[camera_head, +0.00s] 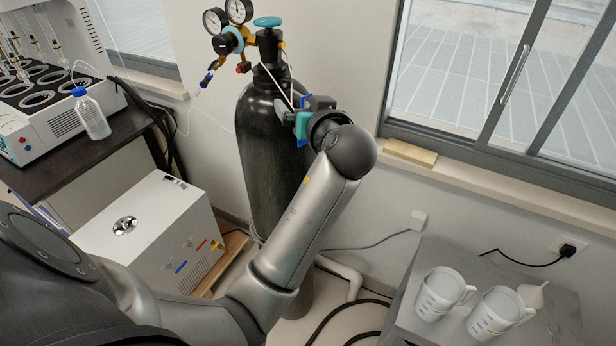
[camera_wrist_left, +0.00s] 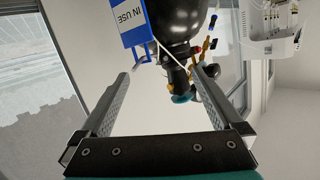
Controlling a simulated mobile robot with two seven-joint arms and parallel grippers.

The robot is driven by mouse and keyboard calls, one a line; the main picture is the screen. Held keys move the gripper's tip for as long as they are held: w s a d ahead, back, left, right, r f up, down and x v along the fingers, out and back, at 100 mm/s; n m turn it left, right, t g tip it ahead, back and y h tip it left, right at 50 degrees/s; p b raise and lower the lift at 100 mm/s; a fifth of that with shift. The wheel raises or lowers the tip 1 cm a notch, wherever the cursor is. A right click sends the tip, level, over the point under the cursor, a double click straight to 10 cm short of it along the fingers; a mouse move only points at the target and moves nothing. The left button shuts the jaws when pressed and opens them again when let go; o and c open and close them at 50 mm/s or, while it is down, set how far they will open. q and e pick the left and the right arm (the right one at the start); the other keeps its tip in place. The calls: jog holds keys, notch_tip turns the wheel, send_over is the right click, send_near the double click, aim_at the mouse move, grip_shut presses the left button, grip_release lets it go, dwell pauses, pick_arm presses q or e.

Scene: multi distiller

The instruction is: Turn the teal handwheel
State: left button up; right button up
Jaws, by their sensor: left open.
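The teal handwheel (camera_head: 267,21) sits on top of the valve of a tall black gas cylinder (camera_head: 262,140), which stands upright by the wall. The handwheel also shows in the left wrist view (camera_wrist_left: 181,99), partly hidden, beyond the fingers and a little right of the middle. My left gripper (camera_head: 290,112) is beside the cylinder's shoulder, below and right of the handwheel. In the left wrist view its two fingers (camera_wrist_left: 171,70) are spread wide with nothing gripped. My right gripper is not in view.
Two pressure gauges (camera_head: 228,17) and a regulator stand left of the handwheel. A blue "IN USE" tag (camera_wrist_left: 122,17) hangs by a white cord near my left finger. A white box (camera_head: 150,232) is at lower left; beakers (camera_head: 440,292) stand on a grey surface at lower right.

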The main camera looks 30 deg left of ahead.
pick_arm(q)
jog(key=s+d+f+m+h, duration=0.2)
jog(key=f, duration=0.4)
jog(key=s+d+f+m+h, duration=0.1)
jog(key=s+d+f+h, duration=0.1)
jog(key=f, duration=0.4)
jog(key=shift+s+m+g, duration=0.4)
jog(key=shift+s, duration=0.05)
jog(key=s+d+f+m+g+h+b, duration=0.1)
jog(key=s+d+f+m+h+b, duration=0.15)
jog(key=f, duration=0.95)
jog(key=s+d+f+m+g+h+b, duration=0.1)
jog(key=s+d+f+m+b, duration=0.15)
jog(key=f, duration=1.05)
jog(key=s+d+f+m+g+h+b, duration=0.1)
jog(key=s+d+f+h+b, duration=0.15)
jog(key=f, duration=0.95)
jog(key=s+d+f+g+h+b, duration=0.1)
jog(key=s+f+g+b, duration=0.1)
jog(key=s+f, duration=1)
jog(key=s+d+f+g+h+b, duration=0.1)
jog(key=s+f+g+b, duration=0.1)
jog(key=s+f, duration=1)
jog(key=s+b, duration=0.1)
jog(key=s, duration=0.6)
jog(key=shift+s+m+g+b, duration=0.2)
jog(key=shift+m+g+b, duration=0.2)
